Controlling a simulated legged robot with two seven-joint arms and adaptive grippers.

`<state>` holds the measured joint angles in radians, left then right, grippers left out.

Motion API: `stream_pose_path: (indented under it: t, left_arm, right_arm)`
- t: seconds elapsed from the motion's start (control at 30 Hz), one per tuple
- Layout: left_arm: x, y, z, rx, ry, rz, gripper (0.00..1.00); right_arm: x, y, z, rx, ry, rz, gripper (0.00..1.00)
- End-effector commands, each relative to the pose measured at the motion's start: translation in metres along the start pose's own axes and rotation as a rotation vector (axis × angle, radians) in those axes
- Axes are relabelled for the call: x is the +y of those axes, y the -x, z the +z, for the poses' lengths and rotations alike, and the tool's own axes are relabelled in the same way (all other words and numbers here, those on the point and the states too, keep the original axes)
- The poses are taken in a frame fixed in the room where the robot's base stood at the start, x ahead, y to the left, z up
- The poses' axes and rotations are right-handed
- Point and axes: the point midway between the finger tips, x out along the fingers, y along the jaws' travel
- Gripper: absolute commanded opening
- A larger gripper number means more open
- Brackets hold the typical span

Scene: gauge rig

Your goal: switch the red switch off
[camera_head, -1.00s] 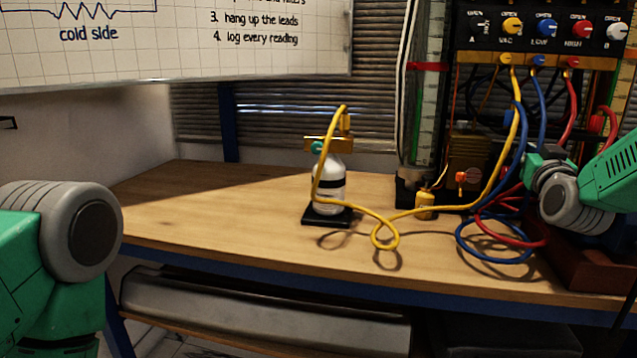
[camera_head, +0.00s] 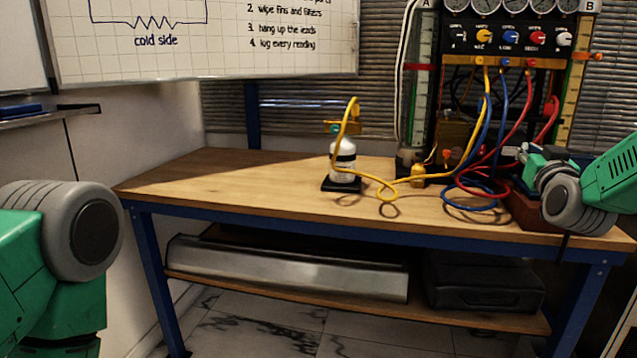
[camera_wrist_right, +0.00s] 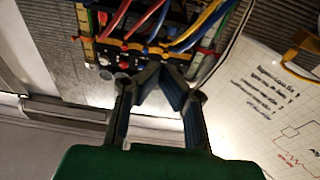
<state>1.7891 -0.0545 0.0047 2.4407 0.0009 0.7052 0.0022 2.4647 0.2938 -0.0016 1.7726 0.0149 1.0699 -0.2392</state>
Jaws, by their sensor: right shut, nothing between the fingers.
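The black panel (camera_head: 500,40) at the top right carries a row of coloured knobs. The red knob (camera_head: 537,38) is the only red switch-like part I make out, and its setting is too small to read. It also shows in the wrist view as a small red knob (camera_wrist_right: 124,64), left of the fingers. My right gripper (camera_head: 520,152) is below the panel, near the hoses and apart from the red knob. In the wrist view its fingers (camera_wrist_right: 165,72) are shut and empty, overlapping the panel's edge. My left gripper is out of view; only its arm shows.
Yellow, blue and red hoses (camera_head: 487,110) hang from the panel and coil on the wooden bench (camera_head: 240,185). A white bottle (camera_head: 343,160) with a yellow hose stands mid-bench. A brown block (camera_head: 525,212) sits under my right arm. The bench's left part is clear.

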Motion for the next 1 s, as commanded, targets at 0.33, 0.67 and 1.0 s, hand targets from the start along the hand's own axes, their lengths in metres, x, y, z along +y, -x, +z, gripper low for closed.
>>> stream_pose_path:
  t: [0.33,0.67,1.0]
  left_arm:
    - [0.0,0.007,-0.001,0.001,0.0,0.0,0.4]
    - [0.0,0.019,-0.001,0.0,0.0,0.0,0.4]
    - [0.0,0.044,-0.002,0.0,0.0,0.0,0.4]
  right_arm:
    - [-0.022,0.024,0.059,-0.143,0.015,-0.047,0.0]
    - [-0.05,0.086,0.156,-0.4,0.039,-0.117,0.0]
    - [-0.07,0.277,0.302,-0.951,0.1,-0.217,0.0]
